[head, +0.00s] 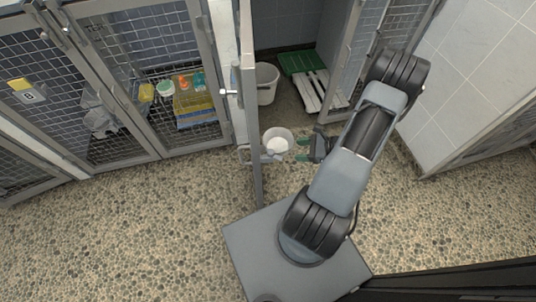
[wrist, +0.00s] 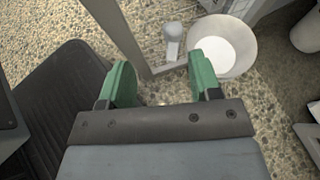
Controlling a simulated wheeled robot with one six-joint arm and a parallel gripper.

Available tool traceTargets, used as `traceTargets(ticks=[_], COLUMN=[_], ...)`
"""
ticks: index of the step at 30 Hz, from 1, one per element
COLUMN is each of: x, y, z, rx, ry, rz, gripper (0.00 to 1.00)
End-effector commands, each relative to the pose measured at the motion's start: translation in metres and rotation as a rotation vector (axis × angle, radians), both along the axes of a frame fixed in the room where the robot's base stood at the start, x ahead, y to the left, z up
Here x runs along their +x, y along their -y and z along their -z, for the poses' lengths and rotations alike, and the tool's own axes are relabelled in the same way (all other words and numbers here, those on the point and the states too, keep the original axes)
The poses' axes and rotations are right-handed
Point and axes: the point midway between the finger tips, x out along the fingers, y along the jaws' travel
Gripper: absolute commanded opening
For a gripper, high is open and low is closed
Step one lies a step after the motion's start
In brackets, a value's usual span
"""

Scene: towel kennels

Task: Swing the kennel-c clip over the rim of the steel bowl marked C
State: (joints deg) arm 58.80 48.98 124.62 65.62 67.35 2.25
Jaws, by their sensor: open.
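A pale round bowl (head: 277,134) with a white inside stands just right of the open kennel door's edge. It also shows in the wrist view (wrist: 243,40), upper right, beyond my right finger. No letter C is readable on it. A light grey part with a rounded end (wrist: 173,40), possibly the clip, sits between the door frame and the bowl in the wrist view. Whether it touches the rim is unclear. My gripper (head: 301,149) has green fingers, spread apart with nothing between them. It is just right of the bowl in the head view and shows in the wrist view (wrist: 160,72).
The open mesh door (head: 252,110) stands edge-on left of the bowl. A white bucket (head: 266,85) and a green-and-white slatted platform (head: 318,82) are in the kennel behind. Closed kennels, one tagged B (head: 28,96), stand left. Pebbled floor at front left is clear.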

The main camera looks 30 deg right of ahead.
Motion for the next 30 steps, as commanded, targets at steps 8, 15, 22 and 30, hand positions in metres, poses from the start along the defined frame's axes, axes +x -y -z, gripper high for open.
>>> traceTargets(ticks=[8, 15, 22, 30], x=[-0.003, 0.023, 0.051, 0.072], y=[0.008, -0.018, -0.047, -0.07], z=[0.044, 0.062, 0.078, 0.089], rx=[0.081, 0.082, 0.08, 0.079], ry=[-0.022, -0.022, -0.022, -0.022], rz=[0.146, 0.151, 0.15, 0.149], gripper=[0.58, 0.58, 0.58, 0.58])
